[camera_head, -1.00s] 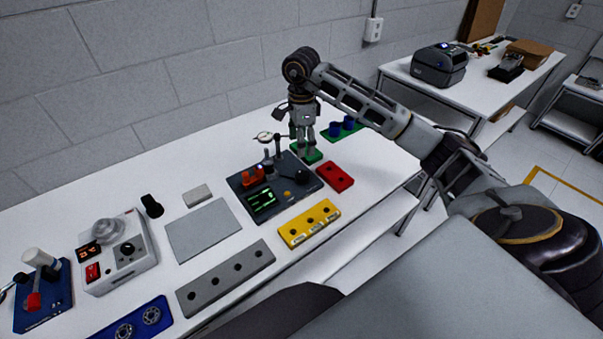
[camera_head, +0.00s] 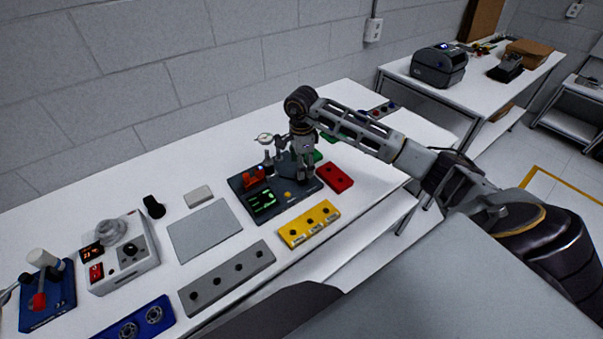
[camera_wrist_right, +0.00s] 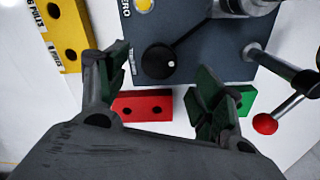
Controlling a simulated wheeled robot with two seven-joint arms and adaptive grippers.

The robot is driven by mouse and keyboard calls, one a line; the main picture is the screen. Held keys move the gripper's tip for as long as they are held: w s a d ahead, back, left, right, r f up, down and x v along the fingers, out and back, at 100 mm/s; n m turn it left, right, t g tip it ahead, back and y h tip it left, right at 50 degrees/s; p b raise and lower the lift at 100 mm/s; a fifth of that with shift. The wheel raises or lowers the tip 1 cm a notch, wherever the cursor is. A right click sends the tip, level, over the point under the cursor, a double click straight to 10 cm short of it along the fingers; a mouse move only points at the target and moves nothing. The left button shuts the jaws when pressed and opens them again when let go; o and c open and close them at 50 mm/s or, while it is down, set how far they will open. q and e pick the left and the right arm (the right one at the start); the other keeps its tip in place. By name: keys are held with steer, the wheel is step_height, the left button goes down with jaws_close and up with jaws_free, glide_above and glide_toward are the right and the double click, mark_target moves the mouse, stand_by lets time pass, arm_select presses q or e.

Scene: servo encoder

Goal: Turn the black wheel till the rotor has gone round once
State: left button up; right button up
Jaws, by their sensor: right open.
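The black wheel (camera_wrist_right: 158,62) is a round knob with a small white mark near its right rim. It sits on the dark panel of the encoder device (camera_wrist_right: 200,50), which also shows in the head view (camera_head: 246,207) with a lit green display (camera_head: 263,201). A silver cylinder (camera_wrist_right: 245,6), perhaps the rotor, is cut off at the top of the wrist view. My right gripper (camera_head: 304,178) points down over the wheel and hides it in the head view. In the wrist view the gripper (camera_wrist_right: 163,78) is open, with the wheel between its spread fingers and apparently untouched.
A red block (camera_head: 335,177) and a yellow block (camera_head: 309,224) lie close to the device. A lever with a red ball (camera_wrist_right: 265,123) stands near the right finger in the wrist view. A dial gauge (camera_head: 265,138) stands behind the panel. A grey plate (camera_head: 205,230) lies left.

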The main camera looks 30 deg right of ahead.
steer(key=shift+f+p, duration=0.3)
steer(key=shift+f, duration=2.15)
steer(key=c, duration=1)
steer(key=shift+m, duration=0.3)
